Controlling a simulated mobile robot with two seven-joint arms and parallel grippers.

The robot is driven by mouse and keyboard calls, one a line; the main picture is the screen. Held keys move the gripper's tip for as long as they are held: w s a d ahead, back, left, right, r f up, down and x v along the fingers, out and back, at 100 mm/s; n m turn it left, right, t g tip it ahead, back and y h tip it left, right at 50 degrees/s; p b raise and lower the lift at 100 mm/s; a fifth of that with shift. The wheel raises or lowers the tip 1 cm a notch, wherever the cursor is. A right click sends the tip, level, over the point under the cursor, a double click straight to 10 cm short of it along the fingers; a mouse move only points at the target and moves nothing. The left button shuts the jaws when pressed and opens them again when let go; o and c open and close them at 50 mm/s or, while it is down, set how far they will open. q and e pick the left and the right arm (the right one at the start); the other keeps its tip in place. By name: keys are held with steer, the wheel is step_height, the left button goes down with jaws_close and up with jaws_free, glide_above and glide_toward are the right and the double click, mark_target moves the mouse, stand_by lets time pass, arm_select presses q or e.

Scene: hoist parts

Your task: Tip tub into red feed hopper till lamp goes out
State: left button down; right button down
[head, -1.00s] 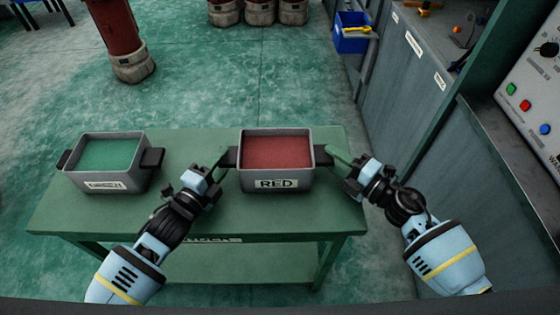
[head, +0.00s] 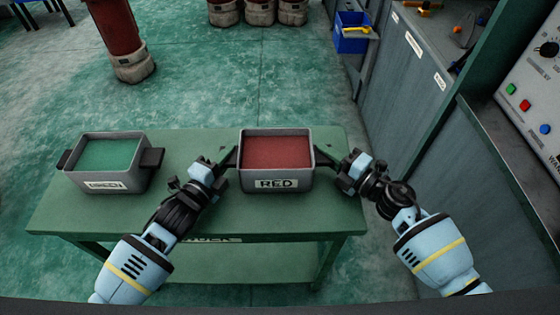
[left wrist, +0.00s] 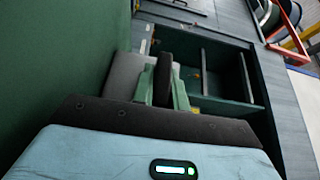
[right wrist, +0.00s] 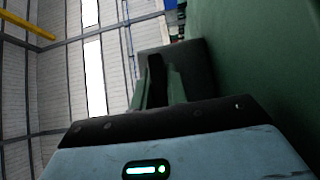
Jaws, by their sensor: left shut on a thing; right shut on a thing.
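The grey tub labelled RED (head: 276,184), filled with red material, sits upright on the green table in the head view. My left gripper (head: 227,164) is shut on its left black handle, which also shows between the fingers in the left wrist view (left wrist: 164,78). My right gripper (head: 330,161) is shut on its right handle, seen dark between the fingers in the right wrist view (right wrist: 156,80). I cannot make out the red feed hopper or its lamp for certain.
A second grey tub labelled GREEN (head: 113,181) with green contents stands at the table's left. The table (head: 180,145) is bare between the tubs. A red column (head: 115,30) stands on the floor behind. A blue bin (head: 351,42) and grey cabinets (head: 425,110) are at right.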

stand_by(0.4)
